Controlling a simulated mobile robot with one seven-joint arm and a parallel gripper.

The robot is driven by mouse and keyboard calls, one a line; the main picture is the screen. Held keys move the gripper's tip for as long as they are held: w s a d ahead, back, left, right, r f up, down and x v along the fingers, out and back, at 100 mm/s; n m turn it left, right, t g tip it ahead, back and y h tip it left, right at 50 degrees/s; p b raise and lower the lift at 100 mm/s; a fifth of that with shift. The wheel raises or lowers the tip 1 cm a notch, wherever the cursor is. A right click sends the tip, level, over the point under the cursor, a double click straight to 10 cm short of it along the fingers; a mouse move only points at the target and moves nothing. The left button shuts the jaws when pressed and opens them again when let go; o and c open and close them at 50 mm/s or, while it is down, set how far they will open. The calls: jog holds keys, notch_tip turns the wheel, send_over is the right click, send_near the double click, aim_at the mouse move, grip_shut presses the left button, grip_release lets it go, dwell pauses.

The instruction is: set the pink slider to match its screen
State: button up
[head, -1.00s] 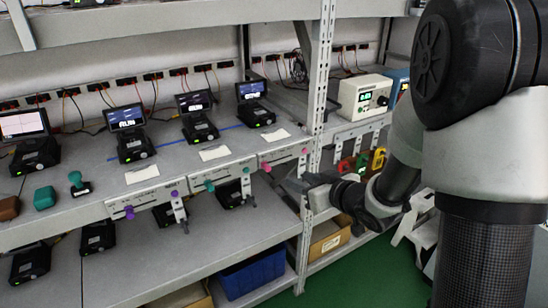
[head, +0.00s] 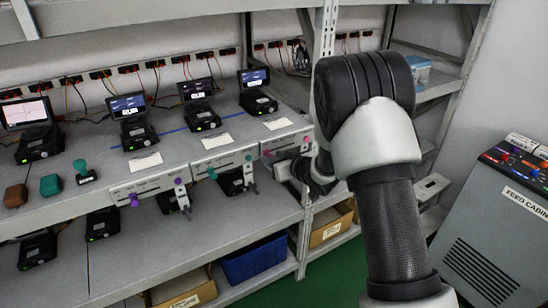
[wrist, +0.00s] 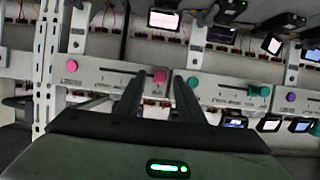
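The pink slider panel (head: 285,143) is on the shelf's front edge, at the right end of the row. It carries a pink knob at its left end, and in the wrist view this pink knob (wrist: 160,76) shows between my finger ends. A second pink knob (wrist: 71,66) sits at the panel's other end, beyond a dark slot. My gripper (wrist: 157,84) is open, its two fingers apart on either side of the nearer knob; I cannot tell whether they touch it. The screen (head: 253,78) above the panel is lit blue, its reading too small to make out.
A teal-knobbed panel (head: 222,161) adjoins on the left in the head view, with a purple-knobbed panel (head: 150,187) beyond it. A shelf upright (head: 325,40) stands near my arm. A blue bin (head: 255,259) lies below. A feed cabinet (head: 500,225) stands at the right.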

jog(key=shift+w+a+f, duration=0.1)
jog(key=shift+w+a, duration=0.05)
jog(key=shift+w, duration=0.05)
grip_shut()
send_near(284, 149)
jog(key=x, duration=0.4)
grip_release()
jog(key=shift+s, duration=0.1)
